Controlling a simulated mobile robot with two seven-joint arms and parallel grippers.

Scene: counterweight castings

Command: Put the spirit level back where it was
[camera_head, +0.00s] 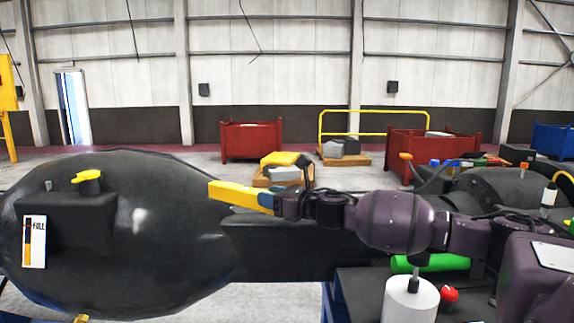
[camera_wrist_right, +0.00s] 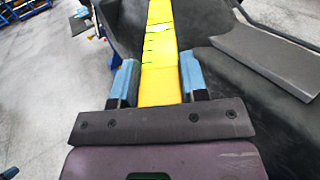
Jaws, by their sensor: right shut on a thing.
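The spirit level is a yellow bar (camera_head: 235,193) in the head view, held out to the left in front of a big dark rounded casting (camera_head: 150,240). My right gripper (camera_head: 266,200) is shut on its right end. In the right wrist view the yellow spirit level (camera_wrist_right: 160,50) runs away from between the two blue fingertips of my right gripper (camera_wrist_right: 160,80), with a green patch and dark marks on it. The dark casting lies beyond and below it there; I cannot tell whether they touch. My left gripper is not in view.
A dark box with a yellow cap (camera_head: 88,178) and a gauge labelled FULL (camera_head: 34,242) sit on the casting. A green cylinder (camera_head: 430,262), a white roll (camera_head: 410,300) and a red knob (camera_head: 449,294) are at lower right. Red crates (camera_head: 252,141) stand behind on open floor.

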